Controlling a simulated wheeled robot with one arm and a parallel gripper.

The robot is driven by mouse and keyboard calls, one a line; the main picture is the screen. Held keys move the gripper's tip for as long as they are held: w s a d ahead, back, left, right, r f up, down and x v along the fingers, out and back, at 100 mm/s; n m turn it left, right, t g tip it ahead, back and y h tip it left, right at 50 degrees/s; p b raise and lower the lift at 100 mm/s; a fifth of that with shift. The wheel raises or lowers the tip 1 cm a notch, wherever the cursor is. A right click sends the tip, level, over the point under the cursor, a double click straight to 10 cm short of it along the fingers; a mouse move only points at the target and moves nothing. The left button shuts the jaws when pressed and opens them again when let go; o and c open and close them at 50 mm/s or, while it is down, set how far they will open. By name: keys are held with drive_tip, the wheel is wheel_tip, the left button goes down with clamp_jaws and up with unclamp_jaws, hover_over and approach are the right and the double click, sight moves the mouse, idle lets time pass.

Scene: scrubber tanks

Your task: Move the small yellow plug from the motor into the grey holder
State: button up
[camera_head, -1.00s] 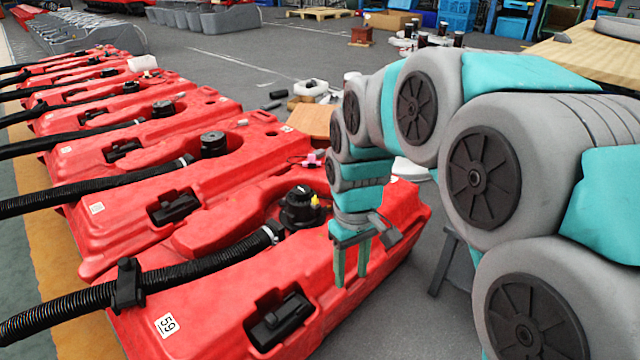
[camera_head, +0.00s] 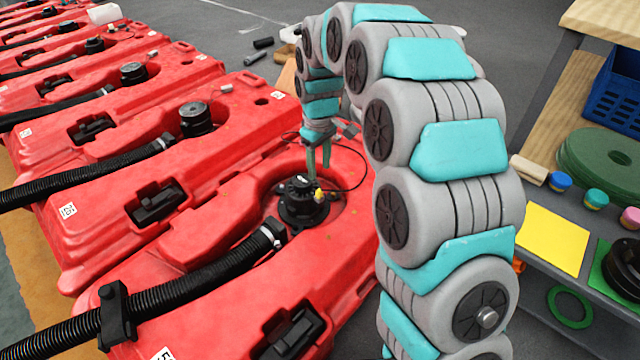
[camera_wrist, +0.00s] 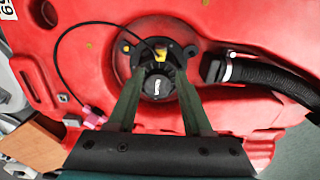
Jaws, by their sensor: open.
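The small yellow plug (camera_head: 319,194) sits on the black motor (camera_head: 303,202), set in the recess of the nearest red tank. In the wrist view the plug (camera_wrist: 160,47) is at the edge of the motor cap (camera_wrist: 157,84), with a dark cable beside it. My gripper (camera_head: 319,170) is open and empty, pointing down above the motor. In the wrist view its two green fingers (camera_wrist: 159,78) lie on either side of the cap, with the plug just beyond the tips. I cannot make out a grey holder for certain.
A pink connector (camera_wrist: 94,113) lies on the red tank, at the end of the dark cable. A black ribbed hose (camera_head: 200,271) runs from beside the motor. More red tanks (camera_head: 110,180) line the left. A shelf with a yellow sheet (camera_head: 550,238) stands right.

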sight(319, 191)
drive_tip(key=shift+f, duration=0.1)
idle(0.3)
wheel_tip(319, 191, down, 7)
drive_tip(key=shift+s+b, duration=0.15)
drive_tip(key=shift+b, duration=0.9)
drive_tip(key=shift+f, duration=0.9)
drive_tip(key=shift+c, duration=0.2)
clamp_jaws()
idle(0.3)
idle(0.9)
